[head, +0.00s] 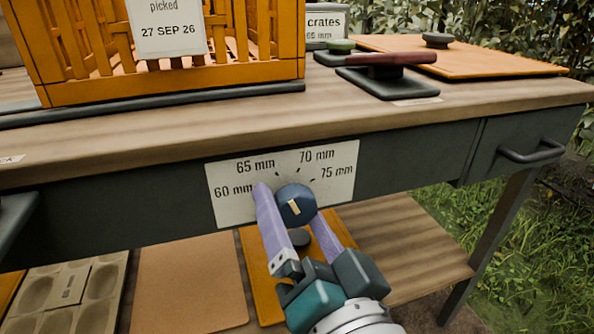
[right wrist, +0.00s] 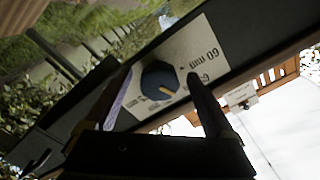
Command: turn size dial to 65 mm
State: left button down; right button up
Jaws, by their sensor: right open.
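The size dial (head: 296,203) is a dark blue round knob with a cream pointer mark. It sits on a white scale plate (head: 232,205) marked 60, 65, 70 and 75 mm on the bench front. In the right wrist view the dial (right wrist: 157,81) shows its mark slanting to the 65 mm side; I cannot read the exact setting. My right gripper (head: 290,201) is open, with one lavender finger on each side of the dial. I cannot tell whether either finger touches it. The fingers (right wrist: 162,100) also straddle the dial in the right wrist view. My left gripper is out of view.
An orange slatted crate (head: 170,88) stands on the bench top. A dark stand with a red-brown handle (head: 390,75) and an orange board (head: 490,62) are at right. A drawer handle (head: 532,151) projects at right. A lower shelf (head: 400,243) lies below.

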jog(key=shift+s, duration=0.1)
jog(key=shift+s+d+r, duration=0.1)
jog(key=shift+s+d, duration=0.05)
jog(key=shift+s, duration=0.15)
jog(key=p+v, duration=0.2)
jog(key=v, duration=0.7)
jog(key=shift+p, duration=0.35)
